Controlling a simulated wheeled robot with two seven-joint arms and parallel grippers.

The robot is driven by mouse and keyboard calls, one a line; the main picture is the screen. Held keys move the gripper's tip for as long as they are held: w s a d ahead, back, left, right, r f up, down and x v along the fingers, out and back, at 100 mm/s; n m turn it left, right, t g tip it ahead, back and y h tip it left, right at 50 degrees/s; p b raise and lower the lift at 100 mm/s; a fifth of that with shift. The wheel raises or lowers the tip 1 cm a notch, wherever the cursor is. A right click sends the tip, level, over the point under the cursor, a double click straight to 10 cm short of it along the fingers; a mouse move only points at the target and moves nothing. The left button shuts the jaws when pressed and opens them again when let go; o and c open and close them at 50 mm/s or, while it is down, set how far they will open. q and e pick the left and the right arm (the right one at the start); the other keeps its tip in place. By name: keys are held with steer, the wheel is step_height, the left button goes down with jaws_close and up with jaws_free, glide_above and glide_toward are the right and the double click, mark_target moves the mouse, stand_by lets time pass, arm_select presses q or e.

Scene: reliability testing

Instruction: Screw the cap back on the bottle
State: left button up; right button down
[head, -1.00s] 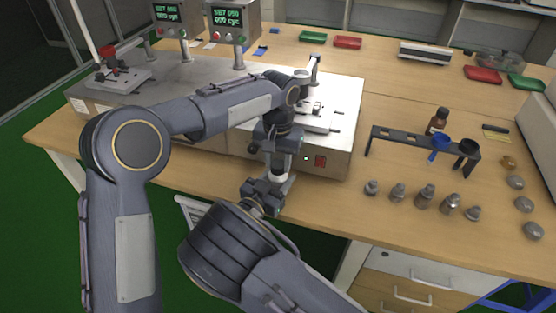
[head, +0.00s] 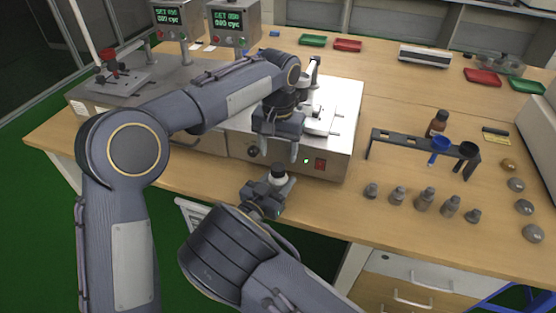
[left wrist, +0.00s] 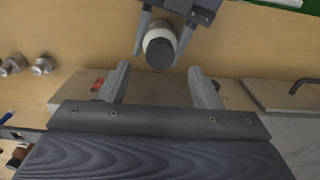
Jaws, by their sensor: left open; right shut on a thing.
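A small white bottle (head: 279,180) stands upright in my right gripper (head: 281,187), in front of the steel machine. A dark grey cap (head: 279,168) sits on its top; I cannot tell how tightly it is screwed. In the left wrist view the cap (left wrist: 161,53) shows as a dark disc over the white bottle (left wrist: 152,36), between the right gripper's fingers (left wrist: 164,38). My left gripper (head: 279,152) is open and empty above the bottle, apart from the cap. Its two fingers (left wrist: 157,72) are spread in the left wrist view.
The steel machine (head: 340,120) stands behind the grippers. A dark rack (head: 400,143) holding a blue funnel (head: 440,144) stands to the right, with a brown bottle (head: 437,122) behind it. Several small grey metal pieces (head: 425,198) stand in front. The table between rack and machine is clear.

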mark_target(273, 187)
steer(key=c, duration=0.6)
jaws_free()
arm_select(q)
step_height(273, 187, up, 7)
arm_select(e)
steer(key=v, duration=0.8)
arm_select(q)
steer(key=shift+f, duration=0.3)
